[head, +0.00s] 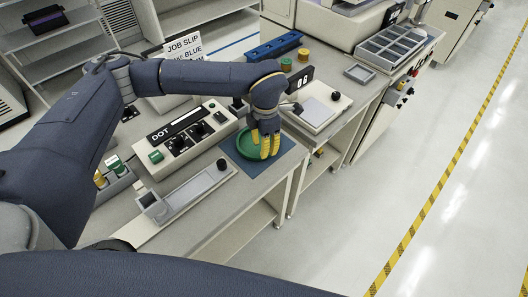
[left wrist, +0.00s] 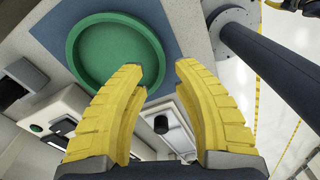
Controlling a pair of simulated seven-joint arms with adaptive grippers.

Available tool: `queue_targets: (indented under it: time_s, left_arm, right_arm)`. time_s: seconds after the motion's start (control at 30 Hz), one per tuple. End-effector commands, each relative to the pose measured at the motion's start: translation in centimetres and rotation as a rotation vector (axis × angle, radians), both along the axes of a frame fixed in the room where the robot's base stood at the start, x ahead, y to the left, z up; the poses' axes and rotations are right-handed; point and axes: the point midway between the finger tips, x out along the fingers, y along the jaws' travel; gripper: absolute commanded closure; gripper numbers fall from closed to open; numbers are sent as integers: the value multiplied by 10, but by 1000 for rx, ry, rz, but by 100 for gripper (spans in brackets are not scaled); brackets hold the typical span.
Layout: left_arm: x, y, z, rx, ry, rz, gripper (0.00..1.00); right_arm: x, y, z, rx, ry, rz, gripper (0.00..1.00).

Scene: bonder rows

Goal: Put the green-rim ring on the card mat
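The green-rim ring (head: 247,146) lies flat on a blue mat (head: 286,160) at the table's front edge. In the left wrist view the ring (left wrist: 75,52) is a round green disc with a raised rim, on the blue mat (left wrist: 155,15). My left gripper (head: 269,156) is over the ring's right side in the head view. In the left wrist view its yellow fingers (left wrist: 160,68) are spread with nothing between them, one tip close to the rim. Touching cannot be told. A yellow-and-dark piece (left wrist: 287,5) cut off at the corner may be my right gripper.
A control box marked DOT (head: 185,135) stands left of the mat. A grey slide fixture (head: 187,192) lies in front of it. A white plate fixture (head: 318,110) is right of the mat. A job slip (head: 184,47), a blue rack (head: 273,46) and a compartment tray (head: 391,47) stand behind.

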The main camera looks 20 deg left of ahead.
Motion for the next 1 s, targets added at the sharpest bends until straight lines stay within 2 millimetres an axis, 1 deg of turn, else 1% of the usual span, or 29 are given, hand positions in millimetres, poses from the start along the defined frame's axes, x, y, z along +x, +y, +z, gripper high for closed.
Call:
queue_targets:
  time_s: [0.03, 0.2, 0.3, 0.43, 0.63, 1.0]
  left_arm:
    - [1, 0, 11, 0, -3, 0, 72]
    - [2, 0, 39, 0, -4, 0, 72]
    - [2, 0, 52, 0, -1, 0, 72]
    - [2, 0, 65, 1, -1, 1, 72]
    - [2, -1, 74, 1, 1, 0, 72]
    - [2, -1, 75, 1, 1, 0, 72]
  right_arm:
    - [0, 0, 0, 0, 0, 0, 56]
    - [0, 0, 0, 0, 0, 0, 56]
    - [0, 0, 0, 0, 0, 0, 56]
    - [0, 0, 0, 0, 0, 0, 56]
    - [0, 0, 0, 0, 0, 0, 56]
    - [0, 0, 0, 0, 0, 0, 56]
